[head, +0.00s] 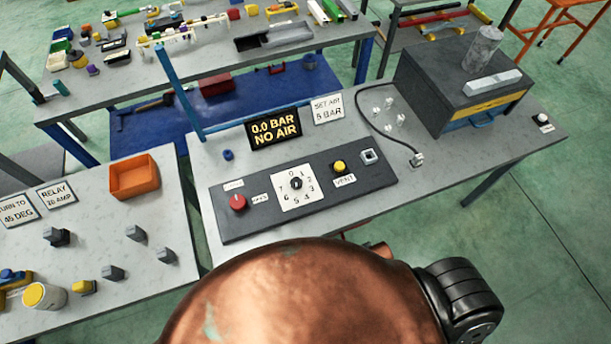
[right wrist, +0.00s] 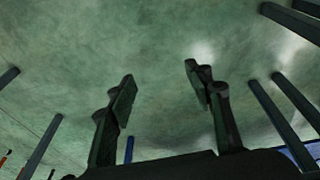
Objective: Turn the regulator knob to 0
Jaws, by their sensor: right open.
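The regulator knob (head: 295,183) is a small dark knob at the centre of a white square dial plate (head: 286,202) with numbers around it; 0 is at the top. Where its pointer stands is too small to tell. The dial sits on a dark panel (head: 375,185) on the grey bench. A sign (head: 273,129) behind it reads "0.0 BAR NO AIR". Neither gripper shows in the head view.
The panel also holds a red knob (head: 238,202) and a yellow VENT button (head: 339,167). A sign (head: 327,108) reads "SET AIR 5 BAR". A dark toolbox (head: 425,90) stands at right. An orange bin (head: 134,177) is on the left table. My copper-coloured body part fills the bottom middle.

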